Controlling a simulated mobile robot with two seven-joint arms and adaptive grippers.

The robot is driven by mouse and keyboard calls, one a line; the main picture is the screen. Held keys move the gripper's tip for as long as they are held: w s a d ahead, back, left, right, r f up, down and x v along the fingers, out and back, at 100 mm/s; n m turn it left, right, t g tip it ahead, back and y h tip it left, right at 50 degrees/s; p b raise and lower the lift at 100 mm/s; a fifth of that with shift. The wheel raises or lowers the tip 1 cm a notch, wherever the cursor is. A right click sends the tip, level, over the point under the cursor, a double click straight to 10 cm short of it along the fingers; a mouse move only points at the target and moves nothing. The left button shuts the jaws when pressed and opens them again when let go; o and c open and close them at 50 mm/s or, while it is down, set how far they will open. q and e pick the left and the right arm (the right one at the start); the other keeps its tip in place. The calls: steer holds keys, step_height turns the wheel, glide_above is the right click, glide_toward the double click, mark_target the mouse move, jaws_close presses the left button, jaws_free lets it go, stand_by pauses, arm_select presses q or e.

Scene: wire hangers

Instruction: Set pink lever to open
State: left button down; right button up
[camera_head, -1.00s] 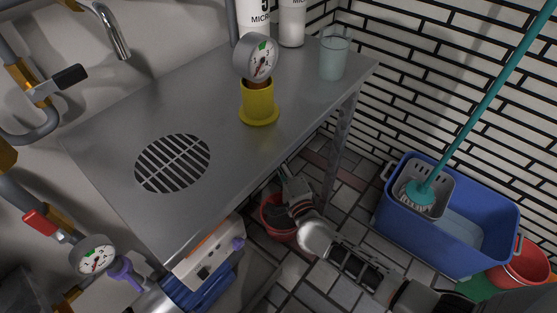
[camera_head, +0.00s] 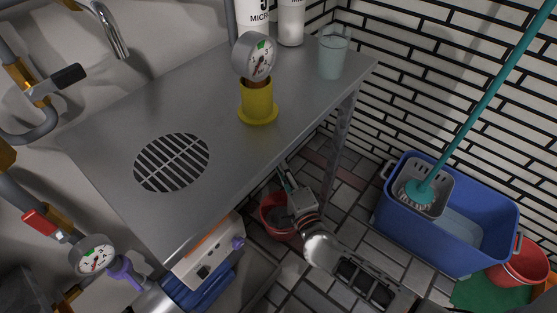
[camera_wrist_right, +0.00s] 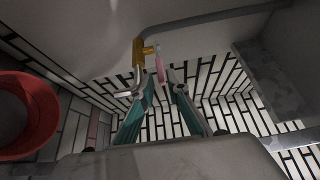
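The pink lever (camera_wrist_right: 160,68) shows in the right wrist view, hanging from a brass valve (camera_wrist_right: 138,52) on a grey pipe below the table. It is hidden in the head view. My right gripper (camera_wrist_right: 163,82) is open, with its teal fingers pointing up toward the lever. The lever's lower end appears near the gap between the fingertips; I cannot tell whether they touch it. In the head view, my right gripper (camera_head: 287,178) is beside the table's front edge, low over the floor. My left gripper is not in view.
A metal table (camera_head: 100,160) carries a gauge (camera_head: 255,58) on a yellow stand and a glass (camera_head: 333,55). A red bucket (camera_head: 270,226) sits under the right arm. A blue mop bucket (camera_head: 470,250) stands at right. Red (camera_head: 38,222) and purple (camera_head: 128,272) levers are on wall pipes.

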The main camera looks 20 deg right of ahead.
steer(key=s, duration=0.3)
steer(key=shift+s, duration=0.3)
